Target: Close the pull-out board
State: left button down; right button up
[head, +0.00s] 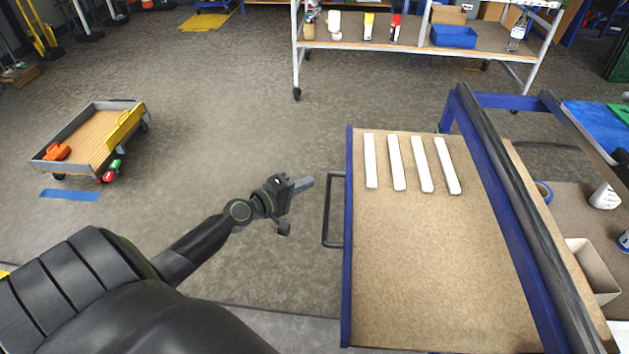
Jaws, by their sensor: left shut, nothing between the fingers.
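The pull-out board (430,255) is a brown flat board with a blue front edge, standing out to the left from under a blue-framed bench. A dark bar handle (328,210) is fixed to its left edge. Several white strips lie side by side on its far part. My left gripper (306,184) is shut and empty, a short gap to the left of the handle and not touching it. My right gripper is not in view.
The blue bench frame (510,200) stands along the board's right side. A flat cart (85,145) stands on the floor at left. A white shelf trolley (400,45) stands at the back. The floor between cart and board is clear.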

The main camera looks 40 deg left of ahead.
pick_arm(q)
jog(key=shift+w+d+f+p, duration=0.2)
jog(key=shift+w+d, duration=0.15)
jog(key=shift+d, duration=0.25)
jog(key=shift+w+d+f+p, duration=0.1)
jog(key=shift+w+d+p, duration=0.15)
jog(key=shift+d, duration=0.3)
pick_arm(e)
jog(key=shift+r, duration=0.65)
pick_arm(q)
jog(key=shift+r, duration=0.1)
